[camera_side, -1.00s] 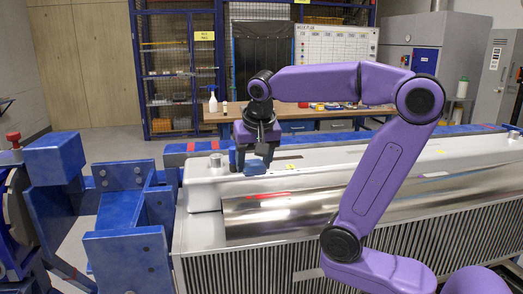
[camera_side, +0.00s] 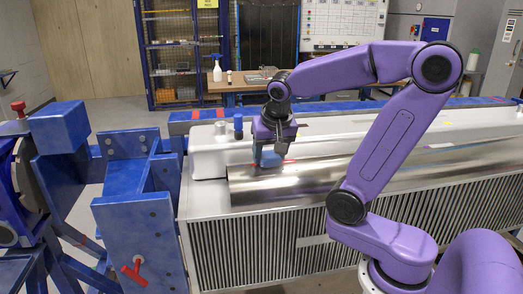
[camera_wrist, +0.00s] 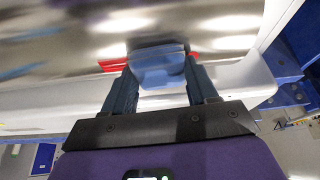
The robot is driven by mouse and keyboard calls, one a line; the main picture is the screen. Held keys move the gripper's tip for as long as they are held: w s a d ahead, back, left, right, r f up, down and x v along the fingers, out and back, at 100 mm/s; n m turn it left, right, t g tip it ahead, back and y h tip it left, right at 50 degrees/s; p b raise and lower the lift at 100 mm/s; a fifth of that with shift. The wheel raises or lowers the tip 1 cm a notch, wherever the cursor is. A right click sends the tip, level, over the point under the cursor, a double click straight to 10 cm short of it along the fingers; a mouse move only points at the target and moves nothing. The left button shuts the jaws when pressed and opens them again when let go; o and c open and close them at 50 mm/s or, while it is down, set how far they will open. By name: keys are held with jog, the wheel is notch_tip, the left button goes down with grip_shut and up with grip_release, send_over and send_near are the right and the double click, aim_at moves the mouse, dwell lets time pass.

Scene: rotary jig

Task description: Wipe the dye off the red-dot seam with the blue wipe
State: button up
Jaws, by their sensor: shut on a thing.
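My gripper (camera_side: 268,158) is shut on the blue wipe (camera_wrist: 158,68). In the side view the wipe (camera_side: 266,160) is low at the upper edge of the shiny metal sheet (camera_side: 300,180) and appears to touch it. A red streak on the sheet is mostly hidden behind the wipe and fingers. In the wrist view its red ends show left (camera_wrist: 115,64) and right (camera_wrist: 196,57) of the wipe. A small red bit also shows right of my gripper in the side view. I cannot tell the dot from the dye.
A pale housing (camera_side: 208,160) with a knob and a blue fitting (camera_side: 238,127) lies beside my gripper. The blue jig frame (camera_side: 140,235) with a red lever (camera_side: 135,272) stands at left. A ribbed panel (camera_side: 260,237) is below the sheet. A bench with a spray bottle (camera_side: 217,70) is behind.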

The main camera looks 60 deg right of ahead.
aim_at(295, 159)
jog(key=shift+s+d, duration=2.5)
jog(key=shift+d, duration=0.05)
jog(key=shift+w+a, duration=3.5)
jog(key=shift+a, duration=0.1)
jog(key=shift+s+d, duration=3.55)
jog(key=shift+d, duration=0.1)
notch_tip(295, 159, up, 8)
